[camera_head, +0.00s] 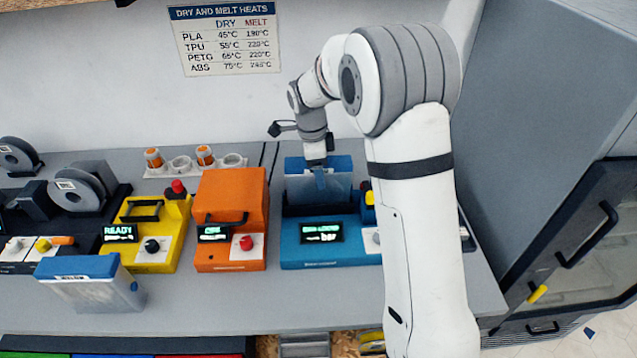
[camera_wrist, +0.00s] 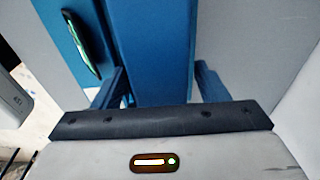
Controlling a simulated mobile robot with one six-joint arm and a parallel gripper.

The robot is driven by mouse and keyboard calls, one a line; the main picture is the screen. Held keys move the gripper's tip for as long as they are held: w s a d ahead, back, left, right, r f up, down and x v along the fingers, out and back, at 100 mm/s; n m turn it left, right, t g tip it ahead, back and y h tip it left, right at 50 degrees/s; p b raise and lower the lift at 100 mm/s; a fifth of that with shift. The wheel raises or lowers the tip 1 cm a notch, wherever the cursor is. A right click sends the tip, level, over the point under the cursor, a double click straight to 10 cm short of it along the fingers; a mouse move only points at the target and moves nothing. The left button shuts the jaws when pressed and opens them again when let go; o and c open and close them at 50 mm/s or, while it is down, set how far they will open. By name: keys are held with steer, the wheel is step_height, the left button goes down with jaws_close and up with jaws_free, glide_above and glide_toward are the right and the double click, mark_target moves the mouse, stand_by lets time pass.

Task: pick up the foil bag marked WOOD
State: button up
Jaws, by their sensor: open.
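A foil bag with a blue top band (camera_head: 298,188) stands upright at the back of the blue machine (camera_head: 300,255) in the head view. I cannot read a marking on it, so I cannot tell whether it is the WOOD one. My gripper (camera_head: 320,180) reaches down over its top. In the wrist view my gripper (camera_wrist: 158,88) is open, with one finger on each side of a blue surface (camera_wrist: 155,50) that looks like the bag's top band. Whether the fingers touch it is unclear. Another bag with a blue top (camera_head: 95,292) stands at the front left; its blurred label looks like NYLON.
An orange machine (camera_head: 230,205) and a yellow machine (camera_head: 160,245) stand left of the blue one. Grey spools (camera_head: 85,190) are at far left. A cup rack (camera_head: 180,168) sits behind. A dark cabinet (camera_head: 580,240) stands at right.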

steer(key=shift+f, duration=0.8)
steer(key=shift+c, duration=0.4)
